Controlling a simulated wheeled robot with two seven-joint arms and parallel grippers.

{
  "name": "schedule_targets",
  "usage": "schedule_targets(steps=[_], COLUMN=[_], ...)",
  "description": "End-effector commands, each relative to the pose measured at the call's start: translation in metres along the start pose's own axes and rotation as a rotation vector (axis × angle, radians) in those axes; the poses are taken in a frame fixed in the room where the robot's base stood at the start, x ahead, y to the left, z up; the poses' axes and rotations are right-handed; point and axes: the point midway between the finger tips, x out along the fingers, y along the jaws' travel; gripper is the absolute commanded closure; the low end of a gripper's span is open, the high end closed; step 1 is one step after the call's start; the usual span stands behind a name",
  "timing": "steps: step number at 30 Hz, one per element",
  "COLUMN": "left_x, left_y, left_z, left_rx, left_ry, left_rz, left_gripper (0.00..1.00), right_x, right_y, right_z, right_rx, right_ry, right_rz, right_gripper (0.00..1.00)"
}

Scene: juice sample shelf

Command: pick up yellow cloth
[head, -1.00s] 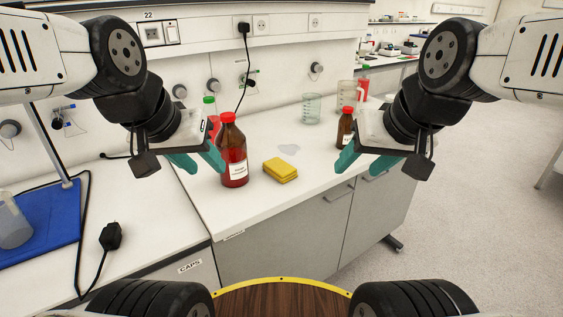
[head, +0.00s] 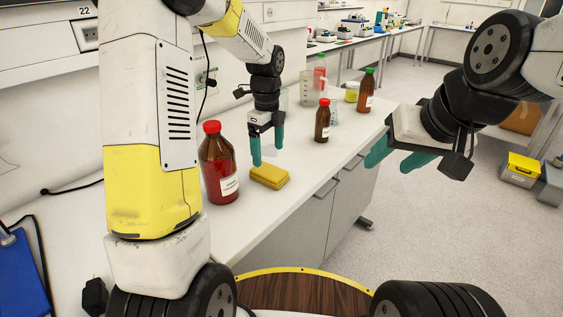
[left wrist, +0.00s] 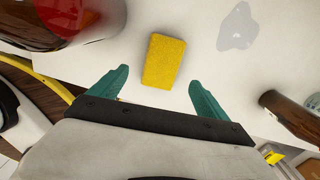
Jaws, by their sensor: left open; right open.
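The yellow cloth (head: 269,176) is a folded block lying flat on the white bench, just right of the large brown bottle. In the left wrist view the cloth (left wrist: 164,61) lies ahead of the fingers, roughly midway between them, touching neither. My left gripper (head: 267,148) points down above and just behind the cloth, its teal fingers open and empty; it also shows in the left wrist view (left wrist: 157,88). My right gripper (head: 400,163) is open and empty, out at the right beyond the bench's front edge.
A large brown bottle with a red cap (head: 219,165) stands close left of the cloth. A small brown bottle (head: 322,121) and a green-capped bottle (head: 367,92) stand further back on the bench. A grey puddle (left wrist: 236,27) lies near the cloth. The bench's front right is clear.

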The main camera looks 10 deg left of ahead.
Motion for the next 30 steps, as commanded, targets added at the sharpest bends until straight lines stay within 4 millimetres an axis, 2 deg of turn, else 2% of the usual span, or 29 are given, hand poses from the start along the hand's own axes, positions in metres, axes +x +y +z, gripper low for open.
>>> schedule_targets(steps=[18, 27, 30], left_x=[0.075, 0.080, 0.080], left_y=[-0.003, -0.004, -0.004], left_z=[0.002, 0.003, 0.003], left_rx=[0.020, 0.018, 0.018], left_ry=[0.001, 0.000, 0.000], left_rz=[0.007, 0.004, 0.004], left_gripper=[0.13, 0.13, 0.32], right_x=[0.000, 0.000, 0.000], right_y=[0.000, 0.000, 0.000], right_z=[0.000, 0.000, 0.000], right_rx=[0.000, 0.000, 0.000], right_ry=[0.000, 0.000, 0.000], right_rz=[0.000, 0.000, 0.000], right_gripper=[0.47, 0.47, 0.47])
